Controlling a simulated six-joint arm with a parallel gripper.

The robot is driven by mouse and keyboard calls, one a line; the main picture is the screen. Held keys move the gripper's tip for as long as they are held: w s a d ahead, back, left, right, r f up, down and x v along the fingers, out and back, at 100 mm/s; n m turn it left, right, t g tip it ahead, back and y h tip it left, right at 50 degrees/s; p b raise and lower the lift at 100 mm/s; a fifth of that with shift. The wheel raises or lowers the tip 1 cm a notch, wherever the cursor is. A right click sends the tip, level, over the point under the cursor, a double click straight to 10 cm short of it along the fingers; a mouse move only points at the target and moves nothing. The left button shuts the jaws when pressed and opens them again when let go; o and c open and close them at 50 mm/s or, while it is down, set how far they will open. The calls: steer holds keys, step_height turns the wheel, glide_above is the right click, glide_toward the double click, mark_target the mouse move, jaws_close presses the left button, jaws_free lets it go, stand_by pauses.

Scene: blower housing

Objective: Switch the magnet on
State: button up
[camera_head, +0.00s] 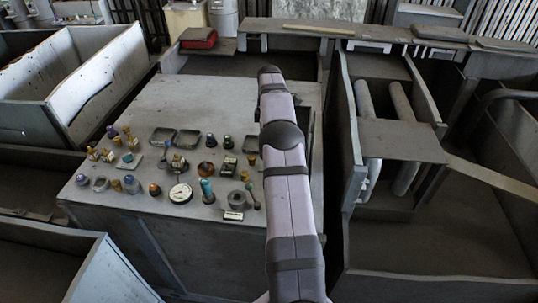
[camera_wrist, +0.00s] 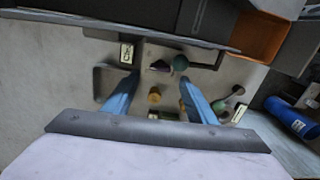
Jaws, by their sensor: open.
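No part is clearly recognisable as the magnet or its switch. In the wrist view my gripper (camera_wrist: 159,77) has two blue fingers spread apart with nothing held between them. A small yellow-brown knob-like part (camera_wrist: 154,95) shows between the fingers. Beyond it are a dark purple cone-like part (camera_wrist: 160,66) and a green round part (camera_wrist: 180,63). In the head view several small parts, among them a white dial gauge (camera_head: 180,194) and a teal cylinder (camera_head: 207,190), stand on the grey bench top (camera_head: 215,105). My arm hides part of the bench, and my gripper does not show there.
A red box (camera_head: 198,38) sits behind. Grey bins (camera_head: 75,80) flank the bench. In the wrist view a blue cylinder (camera_wrist: 290,118) lies at right.

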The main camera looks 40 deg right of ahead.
steer(key=shift+f+p, duration=0.95)
steer(key=shift+f, duration=1.8)
steer(key=c, duration=1.1)
